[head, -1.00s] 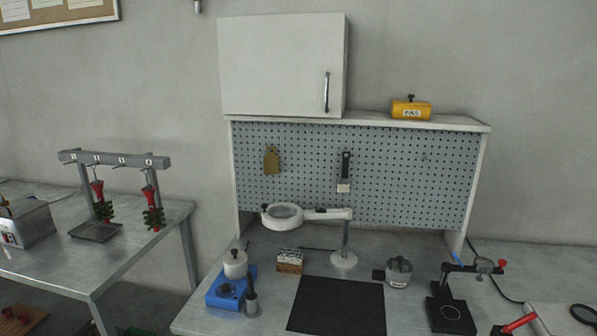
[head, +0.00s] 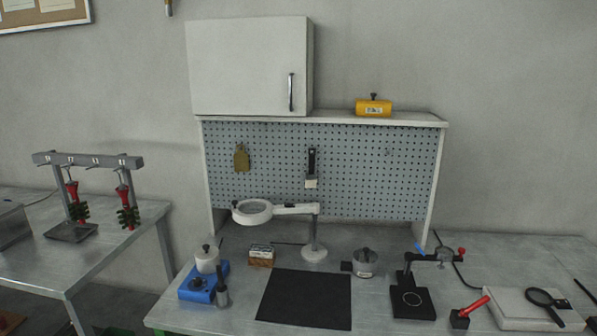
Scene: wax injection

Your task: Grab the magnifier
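A hand magnifier (head: 541,297) with a black rim and black handle lies on a pale flat block (head: 517,311) at the right of the bench in the head view. Its handle points toward the front right, near the block's edge. A white ring-shaped magnifier lamp (head: 252,211) on a jointed arm and round base also stands over the left middle of the bench. My gripper is not in view.
A red-handled tool in a dark block (head: 461,318) stands just left of the pale block. A black stand (head: 413,298) is further left. A black mat (head: 304,298) lies bare at the front middle. A blue heater (head: 203,284) with a pot stands at the left.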

